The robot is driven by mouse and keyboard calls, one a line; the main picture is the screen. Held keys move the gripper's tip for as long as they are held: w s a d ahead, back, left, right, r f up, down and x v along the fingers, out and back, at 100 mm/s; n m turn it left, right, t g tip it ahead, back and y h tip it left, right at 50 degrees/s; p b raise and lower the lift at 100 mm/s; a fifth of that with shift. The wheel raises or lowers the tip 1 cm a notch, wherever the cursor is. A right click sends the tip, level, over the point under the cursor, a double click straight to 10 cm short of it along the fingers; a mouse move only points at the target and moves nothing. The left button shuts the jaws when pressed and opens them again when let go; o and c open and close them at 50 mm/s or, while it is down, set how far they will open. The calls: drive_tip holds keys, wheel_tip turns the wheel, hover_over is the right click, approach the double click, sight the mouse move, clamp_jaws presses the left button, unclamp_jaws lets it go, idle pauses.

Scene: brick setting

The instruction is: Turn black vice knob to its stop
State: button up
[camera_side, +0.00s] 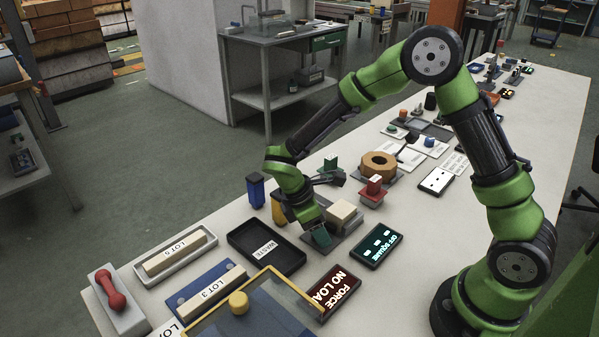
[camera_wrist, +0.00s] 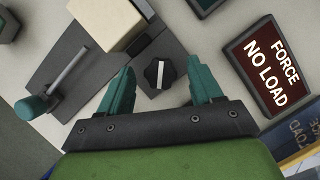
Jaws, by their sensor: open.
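In the wrist view, the black knob (camera_wrist: 159,73) with a white stripe lies on the grey vice base (camera_wrist: 183,42). My gripper (camera_wrist: 163,71) is open, its two teal fingers on either side of the knob with a gap on each side. A cream block (camera_wrist: 105,20) sits against the dark jaw of the vice. A lever with a teal handle (camera_wrist: 31,108) is at the left. In the side view, my gripper (camera_side: 316,234) points down at the near end of the vice, beside the cream block (camera_side: 343,212); the knob is hidden there.
A dark panel (camera_side: 336,291) reads "NO LOAD" and "FORCE"; another panel (camera_side: 377,246) reads "OFF SQUARE". A black waste tray (camera_side: 237,242) lies left of the vice. Blue and yellow posts (camera_side: 256,190) stand behind the tray. A red-topped fixture (camera_side: 374,189) stands to the right.

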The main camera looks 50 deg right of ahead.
drive_tip(key=c, duration=1.1)
drive_tip(key=shift+o, duration=0.2)
drive_tip(key=shift+m, duration=0.3)
drive_tip(key=m, duration=0.2)
drive_tip(key=m+g+y, duration=0.1)
drive_tip(key=m, duration=0.1)
drive_tip(key=shift+w+d+m, duration=0.1)
drive_tip(key=shift+d+m, duration=0.05)
drive_tip(key=shift+m, duration=0.15)
drive_tip(key=shift+m+g+y, duration=0.6)
drive_tip(key=shift+m+y, duration=0.4)
drive_tip(key=shift+m, duration=1.3)
